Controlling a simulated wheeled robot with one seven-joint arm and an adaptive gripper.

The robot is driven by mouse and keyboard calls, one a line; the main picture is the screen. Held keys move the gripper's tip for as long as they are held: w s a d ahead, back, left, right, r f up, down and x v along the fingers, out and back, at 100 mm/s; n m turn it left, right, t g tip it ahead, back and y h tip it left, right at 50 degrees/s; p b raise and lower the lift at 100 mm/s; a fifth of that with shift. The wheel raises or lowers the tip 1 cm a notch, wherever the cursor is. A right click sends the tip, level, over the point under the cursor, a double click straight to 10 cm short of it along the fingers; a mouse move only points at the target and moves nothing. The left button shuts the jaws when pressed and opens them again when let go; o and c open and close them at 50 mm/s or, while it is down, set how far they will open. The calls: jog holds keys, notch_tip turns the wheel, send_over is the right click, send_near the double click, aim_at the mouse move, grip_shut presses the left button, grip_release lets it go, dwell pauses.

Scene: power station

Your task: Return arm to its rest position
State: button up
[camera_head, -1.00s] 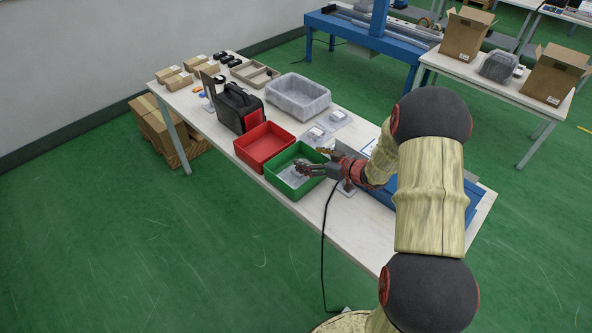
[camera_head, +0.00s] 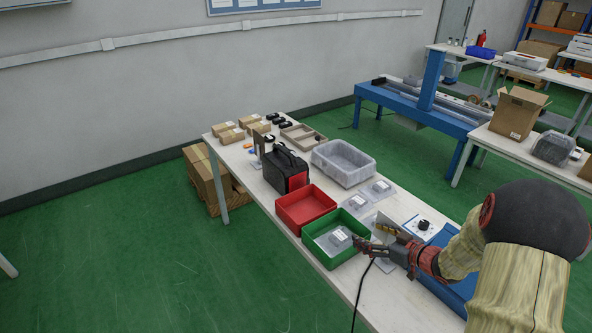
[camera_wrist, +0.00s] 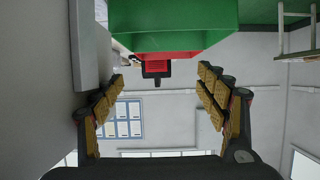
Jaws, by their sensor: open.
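My gripper (camera_head: 368,236) is open at the right edge of the green bin (camera_head: 331,259) on the long table (camera_head: 323,184). In the wrist view my gripper's (camera_wrist: 161,80) padded fingers stand wide apart with nothing between them. The green bin (camera_wrist: 170,15) fills the top of that view, with the red bin (camera_wrist: 180,41) behind it. My arm comes in from the lower right of the head view. A pale packaged item (camera_head: 338,239) lies in the green bin.
Clear packs (camera_head: 381,187) and a blue tray (camera_head: 447,290) lie near my arm. Green floor (camera_head: 150,260) is free at the left.

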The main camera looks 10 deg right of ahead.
jog(key=shift+d+r, duration=0.15)
jog(key=shift+d, duration=0.05)
